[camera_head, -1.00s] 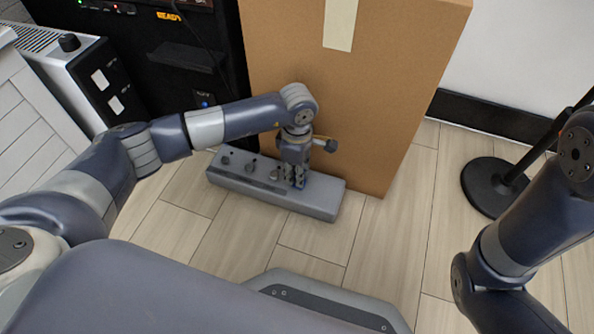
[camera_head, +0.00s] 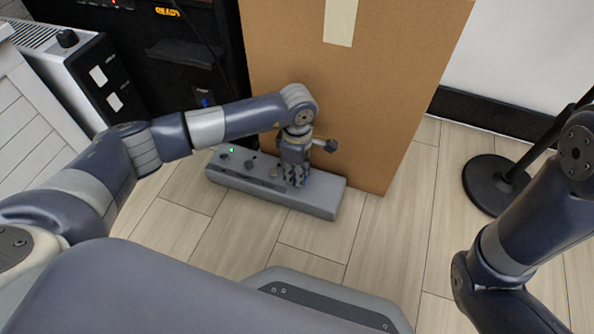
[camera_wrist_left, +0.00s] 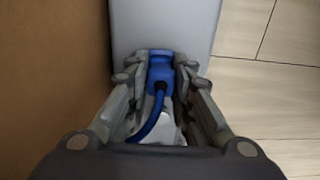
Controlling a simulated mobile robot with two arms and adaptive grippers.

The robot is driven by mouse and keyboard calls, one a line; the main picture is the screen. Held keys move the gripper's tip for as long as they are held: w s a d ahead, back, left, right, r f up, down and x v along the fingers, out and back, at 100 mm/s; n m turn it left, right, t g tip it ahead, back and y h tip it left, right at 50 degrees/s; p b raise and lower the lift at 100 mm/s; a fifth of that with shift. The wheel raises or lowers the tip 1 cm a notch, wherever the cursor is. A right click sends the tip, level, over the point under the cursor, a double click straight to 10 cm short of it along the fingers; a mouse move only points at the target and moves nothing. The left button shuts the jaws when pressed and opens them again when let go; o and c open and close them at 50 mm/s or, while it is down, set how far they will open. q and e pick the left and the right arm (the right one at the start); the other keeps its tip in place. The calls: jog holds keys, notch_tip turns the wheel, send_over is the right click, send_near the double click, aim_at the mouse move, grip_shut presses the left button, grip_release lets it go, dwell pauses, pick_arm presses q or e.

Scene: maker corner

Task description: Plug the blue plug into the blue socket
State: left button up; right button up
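The blue plug (camera_wrist_left: 160,76) with its blue cable lies between the fingers of my left gripper (camera_wrist_left: 162,62) in the left wrist view. The fingers stand on both sides of it and look slightly apart from it. In the head view my left gripper (camera_head: 297,183) points down at the right part of the grey socket strip (camera_head: 315,203), and hides the plug. The strip also shows in the left wrist view (camera_wrist_left: 165,22). The blue socket is not visible; the plug and gripper cover that spot. My right gripper is out of view.
A tall cardboard box (camera_head: 365,100) stands right behind the strip. A black rack (camera_head: 190,65) and a grey-white device (camera_head: 75,65) are at the left. A green light (camera_head: 231,150) glows on the strip. A round black stand base (camera_head: 492,185) is at the right. The floor in front is clear.

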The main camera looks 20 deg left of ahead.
pick_arm(q)
jog(key=o, duration=0.3)
jog(key=shift+o, duration=0.2)
notch_tip(320, 180, up, 12)
dwell(0.4)
dwell(0.3)
